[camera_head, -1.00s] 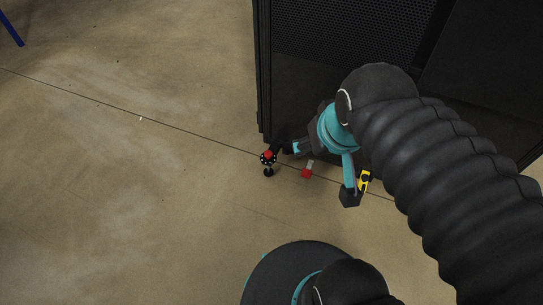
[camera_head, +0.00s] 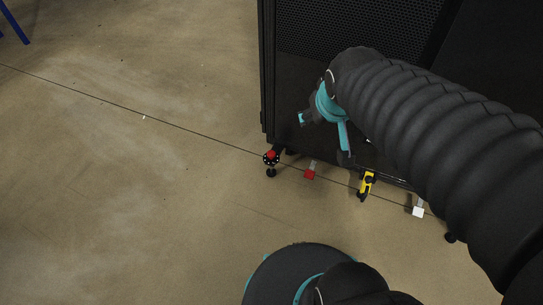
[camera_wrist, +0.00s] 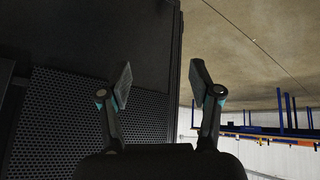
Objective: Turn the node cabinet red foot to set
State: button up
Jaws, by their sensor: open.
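The node cabinet (camera_head: 345,35) is a tall black cabinet with a perforated front, at the upper right in the head view. The red foot (camera_head: 271,157) is at its lower left corner, a red top with a black dotted wheel over a small black pad on the floor. My gripper (camera_head: 323,136) is up and to the right of the foot, in front of the cabinet, apart from the foot. In the wrist view, my gripper (camera_wrist: 160,78) is open and empty, its two fingers spread before the cabinet front (camera_wrist: 65,110). The foot does not show there.
A red block with a grey tab (camera_head: 310,173), a yellow and black item (camera_head: 366,185) and a white block (camera_head: 418,211) are along the cabinet's lower front edge. Open concrete floor (camera_head: 120,190) is at left. Blue frames (camera_wrist: 285,120) show at right in the wrist view.

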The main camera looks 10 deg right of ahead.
jog(key=w+d+f+n+t+b, duration=0.2)
jog(key=w+d+f, duration=0.1)
jog(key=w+f, duration=0.65)
jog(key=w+d+f+n+t+b, duration=0.1)
jog(key=w+d+f+n+t, duration=0.15)
jog(key=w+f, duration=0.75)
jog(key=t+y+b, duration=0.5)
jog(key=y, duration=0.4)
send_near(271, 155)
jog(key=shift+n+g, duration=0.25)
jog(key=shift+n, duration=0.1)
jog(key=x, duration=0.3)
jog(key=b+x, duration=0.1)
jog(key=x, duration=0.6)
jog(key=shift+w+d+f, duration=0.2)
jog(key=shift+w+f, duration=0.2)
jog(key=shift+w, duration=0.05)
jog(key=c, duration=1.2)
